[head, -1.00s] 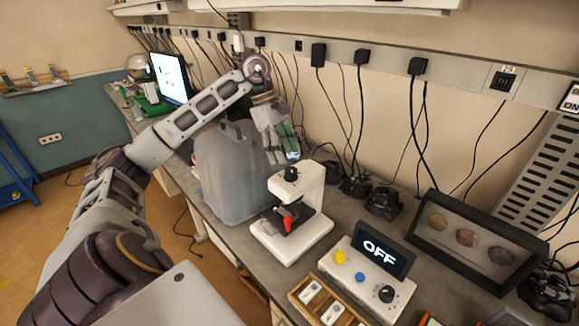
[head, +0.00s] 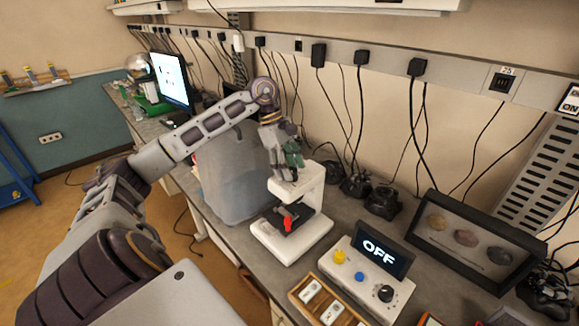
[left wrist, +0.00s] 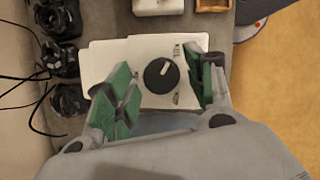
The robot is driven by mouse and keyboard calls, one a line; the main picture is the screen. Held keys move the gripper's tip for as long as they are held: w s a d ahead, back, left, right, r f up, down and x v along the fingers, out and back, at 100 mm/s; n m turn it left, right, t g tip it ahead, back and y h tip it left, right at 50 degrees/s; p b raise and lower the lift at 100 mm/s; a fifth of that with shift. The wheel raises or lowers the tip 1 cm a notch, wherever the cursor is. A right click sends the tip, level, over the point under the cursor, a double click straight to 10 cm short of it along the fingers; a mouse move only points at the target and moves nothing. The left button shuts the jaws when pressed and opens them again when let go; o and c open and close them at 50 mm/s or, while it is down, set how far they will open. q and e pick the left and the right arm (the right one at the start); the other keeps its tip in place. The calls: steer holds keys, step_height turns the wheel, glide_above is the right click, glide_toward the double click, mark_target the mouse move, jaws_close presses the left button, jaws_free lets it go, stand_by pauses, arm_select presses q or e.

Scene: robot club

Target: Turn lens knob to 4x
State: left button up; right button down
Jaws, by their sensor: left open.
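The white microscope (head: 309,192) stands on the bench with a red part (head: 288,223) low on its front. Its black lens knob (left wrist: 161,75) sits on the white top face and shows in the left wrist view, with a white pointer line and small printed labels around it. In the head view the knob is hidden behind my gripper. My left gripper (head: 287,172) is open over the microscope's top. In the left wrist view the green-padded fingers of the left gripper (left wrist: 160,92) stand on either side of the knob, apart from it. My right gripper is not in view.
A translucent grey bin (head: 228,180) stands left of the microscope. A framed rock display (head: 466,262) and hanging cables are behind.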

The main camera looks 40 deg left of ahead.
arm_select(q)
steer(key=c, duration=1)
